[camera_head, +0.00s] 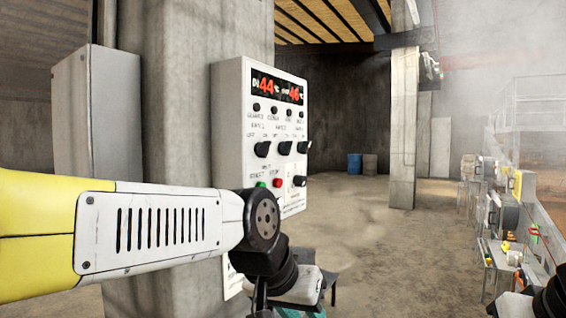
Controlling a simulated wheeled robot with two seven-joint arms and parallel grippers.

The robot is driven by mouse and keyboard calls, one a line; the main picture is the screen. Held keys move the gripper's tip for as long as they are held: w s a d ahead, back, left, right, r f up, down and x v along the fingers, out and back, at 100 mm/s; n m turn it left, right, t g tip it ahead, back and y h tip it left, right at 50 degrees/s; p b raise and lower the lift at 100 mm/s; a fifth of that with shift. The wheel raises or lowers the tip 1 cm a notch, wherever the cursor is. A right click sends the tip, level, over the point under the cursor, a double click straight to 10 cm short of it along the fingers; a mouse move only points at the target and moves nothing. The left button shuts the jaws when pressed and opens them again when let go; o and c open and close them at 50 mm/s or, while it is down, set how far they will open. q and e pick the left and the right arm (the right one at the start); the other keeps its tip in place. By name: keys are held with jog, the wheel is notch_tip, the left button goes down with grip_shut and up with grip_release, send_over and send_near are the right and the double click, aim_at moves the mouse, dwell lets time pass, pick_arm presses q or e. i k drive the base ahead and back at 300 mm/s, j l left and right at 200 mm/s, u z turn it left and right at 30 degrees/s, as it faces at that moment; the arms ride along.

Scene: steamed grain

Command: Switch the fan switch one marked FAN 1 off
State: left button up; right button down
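A white control panel (231,120) is mounted on a concrete pillar, with a red digital display at its top. Below a row of small round indicators is a row of black rotary switches. The leftmost, the FAN 1 switch (262,149), sits under a small label that seems to read FAN 1; its exact setting is too small to tell. My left arm crosses in front of the panel's lower part. My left gripper (298,290) is below the panel at the bottom edge, its fingers hidden or cut off. My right gripper (516,306) is barely in view at the bottom right.
Another black switch (300,180), a green button (261,184) and a red button (278,183) lie lower on the panel. A grey cabinet (97,120) stands to the left. A cluttered bench (490,270) runs along the right. Open floor (385,250) lies between panel and bench.

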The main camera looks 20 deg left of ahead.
aim_at(261, 150)
jog(key=u, duration=1)
